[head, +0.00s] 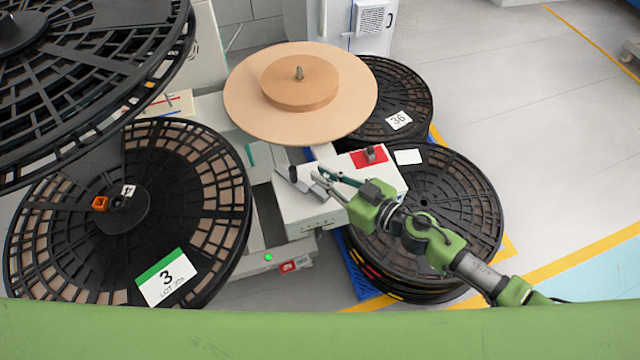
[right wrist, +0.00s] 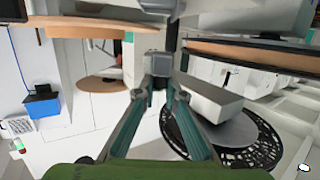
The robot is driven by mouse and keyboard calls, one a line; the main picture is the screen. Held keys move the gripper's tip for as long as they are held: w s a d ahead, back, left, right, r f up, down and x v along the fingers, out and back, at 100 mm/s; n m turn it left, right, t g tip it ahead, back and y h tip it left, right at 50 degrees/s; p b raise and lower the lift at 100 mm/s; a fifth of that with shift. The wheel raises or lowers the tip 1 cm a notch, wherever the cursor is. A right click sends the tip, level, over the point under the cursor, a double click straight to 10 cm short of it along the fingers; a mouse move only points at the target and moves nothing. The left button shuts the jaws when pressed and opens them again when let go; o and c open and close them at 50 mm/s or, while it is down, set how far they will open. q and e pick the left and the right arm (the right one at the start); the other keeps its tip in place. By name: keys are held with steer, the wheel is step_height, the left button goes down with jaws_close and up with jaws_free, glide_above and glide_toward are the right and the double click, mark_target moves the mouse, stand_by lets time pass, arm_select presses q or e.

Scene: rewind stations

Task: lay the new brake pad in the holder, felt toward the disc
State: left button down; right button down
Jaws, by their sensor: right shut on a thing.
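My right gripper (head: 322,174) is over the white machine housing, with its fingers closed together at the tips. In the right wrist view the gripper (right wrist: 157,82) has its two teal fingers meeting at a small grey block (right wrist: 155,65), which I take to be the brake pad. Its felt face cannot be made out. A larger pale grey block (right wrist: 212,100) shows just right of the fingers; a tilted grey piece (head: 296,178) lies at the fingertips in the head view. The holder and brake disc cannot be clearly told apart. My left gripper is not in view.
A cardboard-coloured reel (head: 245,92) stands behind the housing (head: 310,210). Black reels labelled 3 (head: 215,190) and 36 (head: 425,95) stand left and right. Another black reel (head: 475,205) lies under my right arm. Open floor is at right.

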mark_target(320, 192)
steer(key=shift+w+a+f, duration=0.2)
steer(key=shift+w+f, duration=0.15)
steer(key=shift+f, duration=0.25)
steer(key=f, duration=0.1)
steer(key=f+b, duration=0.2)
steer(key=shift+w+a, duration=0.25)
steer(key=shift+a, duration=0.05)
steer(key=shift+f+b, duration=0.35)
steer(key=shift+f, duration=0.25)
steer(key=c, duration=2.1)
jaws_free()
steer(key=shift+s+d+r, duration=0.1)
steer(key=shift+d+r, duration=0.1)
steer(key=shift+r, duration=0.1)
steer(key=v, duration=1.1)
steer(key=shift+s+d, duration=0.2)
steer(key=shift+s, duration=0.05)
